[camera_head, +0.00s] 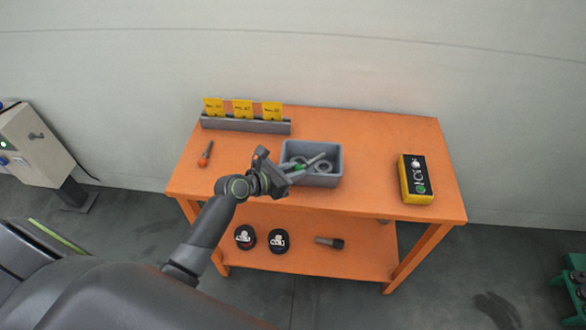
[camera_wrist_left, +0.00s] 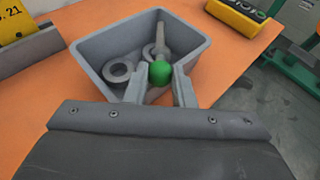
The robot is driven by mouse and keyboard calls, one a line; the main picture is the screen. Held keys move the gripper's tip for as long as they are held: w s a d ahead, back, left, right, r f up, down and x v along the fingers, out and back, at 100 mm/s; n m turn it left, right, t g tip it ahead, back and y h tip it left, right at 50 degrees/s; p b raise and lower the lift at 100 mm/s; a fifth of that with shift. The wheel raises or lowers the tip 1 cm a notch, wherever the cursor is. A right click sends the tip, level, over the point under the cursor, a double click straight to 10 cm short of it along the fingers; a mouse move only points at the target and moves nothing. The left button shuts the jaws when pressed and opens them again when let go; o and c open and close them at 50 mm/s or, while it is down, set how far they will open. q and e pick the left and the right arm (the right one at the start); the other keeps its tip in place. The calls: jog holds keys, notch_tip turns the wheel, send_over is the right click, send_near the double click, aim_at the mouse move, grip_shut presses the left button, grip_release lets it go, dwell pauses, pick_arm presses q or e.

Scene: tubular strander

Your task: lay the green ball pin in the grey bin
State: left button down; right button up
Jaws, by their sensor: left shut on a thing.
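The green ball pin (camera_wrist_left: 160,73) has a green ball head and a grey shank that points away from my left gripper. My left gripper (camera_head: 290,172) is shut on its ball, which shows between the two fingers (camera_wrist_left: 160,88) in the left wrist view. The grey bin (camera_head: 326,180) stands on the orange table, and the pin is over its opening; it also shows in the left wrist view (camera_wrist_left: 97,82). I cannot tell whether the pin touches the bin. Grey rings (camera_wrist_left: 117,73) lie inside the bin. My right gripper is not in view.
A rail with yellow tags (camera_head: 245,125) stands at the back left. A yellow and black control box (camera_head: 415,180) is at the right. The lower shelf holds black round items (camera_head: 278,241) and a dark tool (camera_head: 328,242).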

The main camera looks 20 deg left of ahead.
pick_arm(q)
jog(key=shift+f, duration=0.15)
jog(key=c, duration=1.2)
grip_release()
jog(key=shift+c, duration=0.2)
jog(key=shift+r, duration=0.35)
jog(key=v, duration=1.2)
jog(key=shift+r, duration=0.3)
